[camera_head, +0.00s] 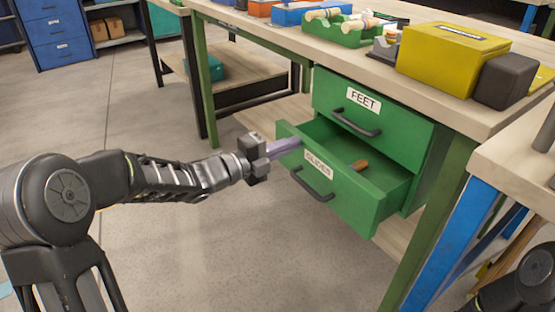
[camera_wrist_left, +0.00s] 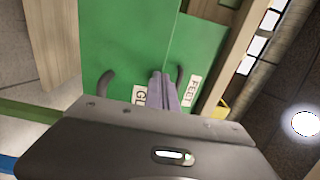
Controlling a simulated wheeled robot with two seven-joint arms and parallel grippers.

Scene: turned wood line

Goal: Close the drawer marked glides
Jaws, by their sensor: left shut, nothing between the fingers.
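The green drawer marked glides (camera_head: 345,193) stands pulled out under the workbench, below the closed drawer marked feet (camera_head: 372,114). A brown piece (camera_head: 360,165) lies inside it. Its dark handle (camera_head: 311,186) is on the front. My left gripper (camera_head: 297,143) is shut and empty, its purple-grey fingers at the upper left corner of the glides front. I cannot tell whether they touch it. In the left wrist view the fingers (camera_wrist_left: 162,92) point at the green fronts, between the two handles, with the glides label (camera_wrist_left: 139,96) partly hidden. My right gripper is out of view.
A yellow box (camera_head: 450,60), a dark grey block (camera_head: 505,80) and a green tray (camera_head: 345,37) sit on the workbench top. A green bench leg (camera_head: 432,225) stands right of the drawers. The floor (camera_head: 240,230) in front is clear.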

